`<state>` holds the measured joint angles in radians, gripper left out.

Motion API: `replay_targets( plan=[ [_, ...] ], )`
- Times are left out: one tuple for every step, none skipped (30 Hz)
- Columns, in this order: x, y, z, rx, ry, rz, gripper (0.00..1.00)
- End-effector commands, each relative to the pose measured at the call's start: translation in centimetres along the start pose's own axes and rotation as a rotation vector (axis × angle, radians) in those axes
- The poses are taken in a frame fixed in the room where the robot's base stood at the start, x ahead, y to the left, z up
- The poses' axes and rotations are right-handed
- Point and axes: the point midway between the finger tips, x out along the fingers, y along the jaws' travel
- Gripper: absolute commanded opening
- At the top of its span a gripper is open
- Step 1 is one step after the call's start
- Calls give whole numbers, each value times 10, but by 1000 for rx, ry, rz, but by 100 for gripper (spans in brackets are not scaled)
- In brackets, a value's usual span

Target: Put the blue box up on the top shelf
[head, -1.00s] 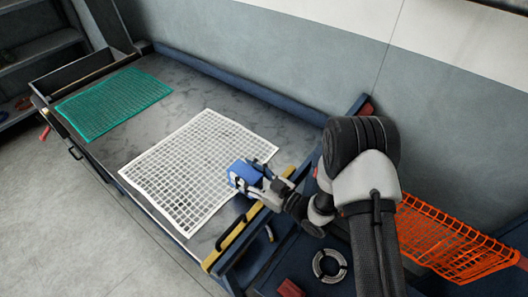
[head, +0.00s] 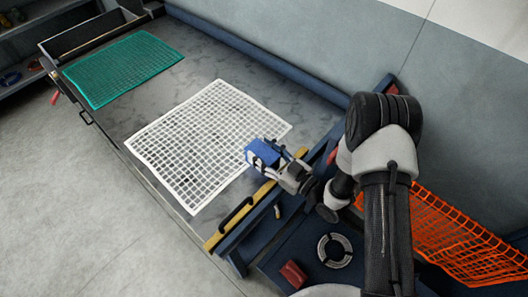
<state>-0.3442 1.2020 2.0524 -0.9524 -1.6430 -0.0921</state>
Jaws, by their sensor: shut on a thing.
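The blue box (head: 262,152) is small, with a lighter side face. My gripper (head: 272,163) is shut on it, near the right corner of the white net. The box appears to be above the grey table; its exact height I cannot tell. Part of the box is hidden by the fingers. A shelf unit (head: 42,34) stands at the far top left, cut off by the picture edge, with small items on a lower level. Its top shelf is not clearly in view.
A white net (head: 205,140) and a green net (head: 122,68) lie on the grey table. A wooden-edged bar with a black handle (head: 236,213) crosses its near end. A grey coil (head: 335,250), a red block (head: 293,274) and an orange net (head: 445,235) are near my arm. Floor at left is clear.

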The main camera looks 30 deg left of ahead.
Motion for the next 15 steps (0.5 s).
replay_targets(
  plan=[
    [0, -1, 7, 2, -10, 0, 18],
    [0, -1, 8, 3, -11, 0, 18],
    [0, -1, 10, 3, -12, 0, 18],
    [-1, -1, 11, 3, -13, 0, 18],
    [-1, -1, 12, 4, -14, 0, 18],
    [-1, -1, 14, 4, -14, 0, 13],
    [-1, -2, 13, 5, -15, 0, 52],
    [-1, -2, 13, 5, -16, 0, 54],
    [-1, -2, 12, 5, -15, 0, 56],
    [-1, -2, 12, 5, -14, 0, 58],
    [-1, -2, 12, 5, -14, 0, 60],
    [-1, -1, 11, 5, -13, 0, 63],
    [0, -1, 11, 4, -13, 0, 65],
    [0, -1, 11, 4, -12, 0, 67],
    [0, -1, 11, 4, -12, 0, 69]
  ],
)
